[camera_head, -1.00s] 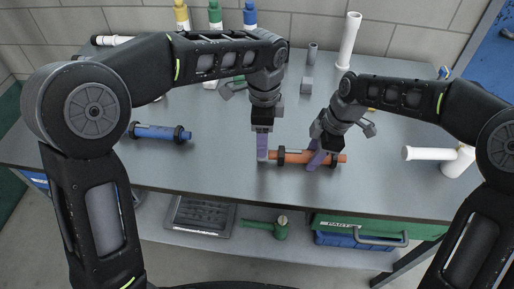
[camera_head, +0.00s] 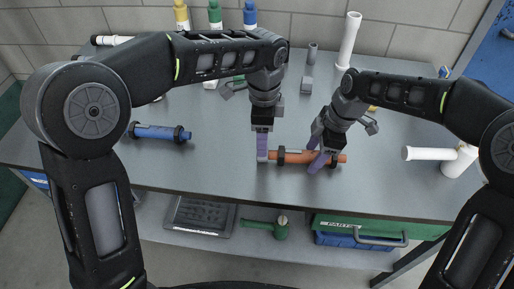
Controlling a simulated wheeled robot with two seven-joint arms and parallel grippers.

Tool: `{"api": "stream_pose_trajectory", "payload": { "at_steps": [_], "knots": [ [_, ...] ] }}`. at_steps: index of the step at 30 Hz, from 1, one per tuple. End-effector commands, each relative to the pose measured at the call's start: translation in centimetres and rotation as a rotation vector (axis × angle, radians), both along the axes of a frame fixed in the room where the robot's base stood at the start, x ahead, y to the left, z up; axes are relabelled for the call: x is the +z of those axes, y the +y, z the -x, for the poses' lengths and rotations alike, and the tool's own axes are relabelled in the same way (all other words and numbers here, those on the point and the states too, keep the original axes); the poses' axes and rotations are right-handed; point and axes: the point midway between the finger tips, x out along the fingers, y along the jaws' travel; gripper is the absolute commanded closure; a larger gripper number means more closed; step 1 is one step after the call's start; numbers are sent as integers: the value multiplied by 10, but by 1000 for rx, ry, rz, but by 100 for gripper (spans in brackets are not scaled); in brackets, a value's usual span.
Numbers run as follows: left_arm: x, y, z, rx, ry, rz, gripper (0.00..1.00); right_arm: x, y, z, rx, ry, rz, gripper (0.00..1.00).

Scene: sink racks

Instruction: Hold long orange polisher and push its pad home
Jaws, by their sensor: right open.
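The long orange polisher (camera_head: 299,157) lies along the front part of the grey bench, with dark rings on it near its left and right parts. My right gripper (camera_head: 318,164) is open with its purple fingers around the polisher's right part. My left gripper (camera_head: 262,156) points straight down at the polisher's left end, where a pale piece, perhaps the pad, shows beside its purple fingers. Whether the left fingers are open or shut on it is hidden from this angle.
A blue tool (camera_head: 160,133) with dark rings lies at left on the bench (camera_head: 210,170). A white pipe piece (camera_head: 430,154) lies at right. A tall white tube (camera_head: 348,40) and several bottles stand at the back. A green drawer box (camera_head: 350,226) is below the front edge.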

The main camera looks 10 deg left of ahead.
Motion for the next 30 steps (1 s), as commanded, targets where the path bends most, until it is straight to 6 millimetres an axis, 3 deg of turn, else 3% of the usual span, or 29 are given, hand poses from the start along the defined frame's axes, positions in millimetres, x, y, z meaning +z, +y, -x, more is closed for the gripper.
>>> {"api": "stream_pose_trajectory", "payload": {
  "at_steps": [16, 21, 30],
  "knots": [
    [0, 0, 0, 0, 0, 0, 40, 96, -24, -3, -2, -4, -1, 41],
    [0, 0, 0, 0, 0, 0, 40, 107, -28, -2, -1, -2, -1, 41],
    [0, 0, 0, 0, 0, 0, 40, 108, -28, -2, 0, -1, 0, 41]
  ]
}}
